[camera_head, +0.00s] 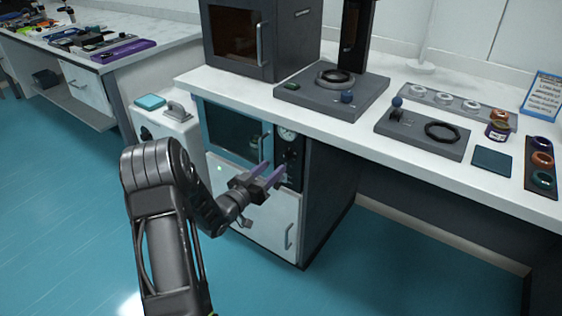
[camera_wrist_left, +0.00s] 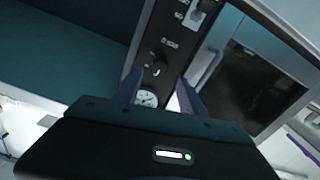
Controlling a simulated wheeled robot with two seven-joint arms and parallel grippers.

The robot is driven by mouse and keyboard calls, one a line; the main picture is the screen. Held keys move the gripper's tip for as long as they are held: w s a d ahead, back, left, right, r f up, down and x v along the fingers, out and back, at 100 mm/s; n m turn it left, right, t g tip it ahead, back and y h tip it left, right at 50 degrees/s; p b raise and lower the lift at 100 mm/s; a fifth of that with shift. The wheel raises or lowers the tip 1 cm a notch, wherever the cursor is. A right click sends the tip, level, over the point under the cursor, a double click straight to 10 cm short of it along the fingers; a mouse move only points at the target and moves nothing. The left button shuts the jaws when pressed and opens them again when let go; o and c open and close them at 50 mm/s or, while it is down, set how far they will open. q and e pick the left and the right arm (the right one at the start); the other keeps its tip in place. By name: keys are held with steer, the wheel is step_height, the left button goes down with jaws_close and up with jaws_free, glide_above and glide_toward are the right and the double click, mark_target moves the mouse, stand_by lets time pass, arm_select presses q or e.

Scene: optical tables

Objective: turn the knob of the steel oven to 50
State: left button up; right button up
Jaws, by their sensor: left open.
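The steel oven (camera_head: 225,130) is built in below the bench top, with a dark glass door and a vertical handle. The knob's setting is too small to read. My left gripper (camera_head: 274,174) is open, its purple fingers pointing at the panel and partly covering it. Contact with the knob cannot be told. My right gripper is out of view.
A dark oven with an orange window (camera_head: 234,33) stands on the bench above. A white cabinet door (camera_head: 265,215) is below the steel oven. Stirrer-like plates (camera_head: 420,135) and small rings lie on the bench. The blue floor in front is clear.

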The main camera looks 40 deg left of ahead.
mark_target(284, 158)
arm_select(q)
steer(key=w, duration=0.5)
steer(key=shift+w, duration=0.3)
steer(key=shift+c, duration=0.6)
jaws_close()
